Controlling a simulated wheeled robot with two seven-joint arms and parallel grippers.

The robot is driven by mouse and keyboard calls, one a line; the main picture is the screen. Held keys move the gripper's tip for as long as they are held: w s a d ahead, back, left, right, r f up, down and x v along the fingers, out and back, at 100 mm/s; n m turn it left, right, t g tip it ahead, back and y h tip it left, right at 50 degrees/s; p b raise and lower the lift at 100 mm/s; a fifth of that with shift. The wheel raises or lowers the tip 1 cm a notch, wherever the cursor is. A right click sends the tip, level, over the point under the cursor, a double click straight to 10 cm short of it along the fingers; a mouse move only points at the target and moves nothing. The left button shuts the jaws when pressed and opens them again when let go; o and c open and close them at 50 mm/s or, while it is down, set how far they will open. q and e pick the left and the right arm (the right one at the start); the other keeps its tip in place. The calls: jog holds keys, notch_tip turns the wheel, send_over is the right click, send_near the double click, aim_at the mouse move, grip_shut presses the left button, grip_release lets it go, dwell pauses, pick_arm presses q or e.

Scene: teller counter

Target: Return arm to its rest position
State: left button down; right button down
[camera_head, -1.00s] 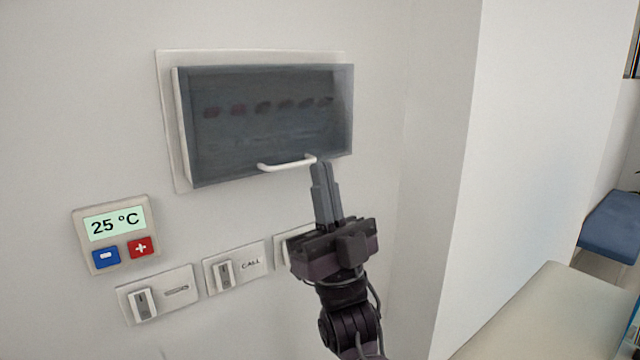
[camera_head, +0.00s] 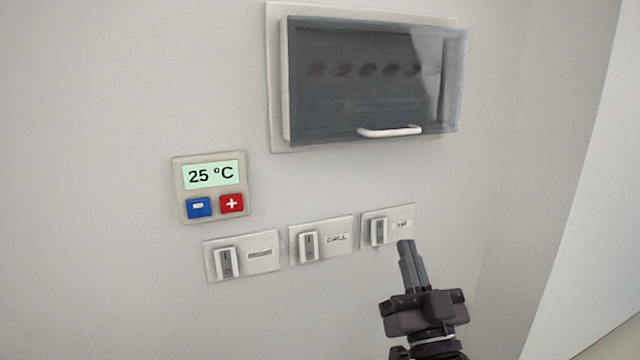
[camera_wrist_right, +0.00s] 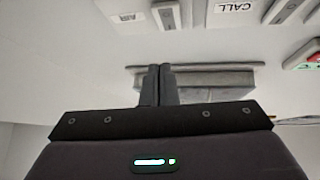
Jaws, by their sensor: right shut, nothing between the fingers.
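My right gripper (camera_head: 411,265) is shut and empty at the lower right of the head view. Its fingers point up, just below the right-hand wall switch (camera_head: 379,231), and whether they touch the wall I cannot tell. In the right wrist view the two dark fingers (camera_wrist_right: 158,84) lie together with nothing between them. My left gripper is in neither view.
A wall box with a dark see-through cover (camera_head: 375,85) and white handle (camera_head: 390,131) is above, cover down. A thermostat (camera_head: 210,187) reads 25 °C. Other switches are the left one (camera_head: 227,262) and the CALL switch (camera_head: 309,246). A wall corner stands at right.

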jog(key=s+d+f+n+g+h, duration=0.1)
jog(key=s+f+g, duration=0.1)
jog(key=f+g, duration=0.65)
jog(key=s+d+f+g+h, duration=0.1)
jog(key=s+f+g, duration=0.15)
jog(key=f, duration=1.05)
jog(key=s+d+f+n+g+h, duration=0.1)
jog(key=s+d+f+g, duration=0.1)
jog(key=s+f+g, duration=0.5)
jog(key=s+d+f+g, duration=0.1)
jog(key=s+f+g, duration=0.35)
jog(key=s, duration=0.55)
jog(key=s+d+f+x, duration=0.1)
jog(key=s+x, duration=0.2)
jog(key=x, duration=1.1)
jog(key=s+x, duration=0.3)
jog(key=x, duration=1.1)
jog(key=s+d+f, duration=0.2)
jog(key=s+f, duration=0.8)
jog(key=s+d+f+g, duration=0.1)
jog(key=s+d+f, duration=0.1)
jog(key=s+f, duration=0.8)
jog(key=shift+s+n+h, duration=0.3)
jog(key=shift+s+n, duration=0.1)
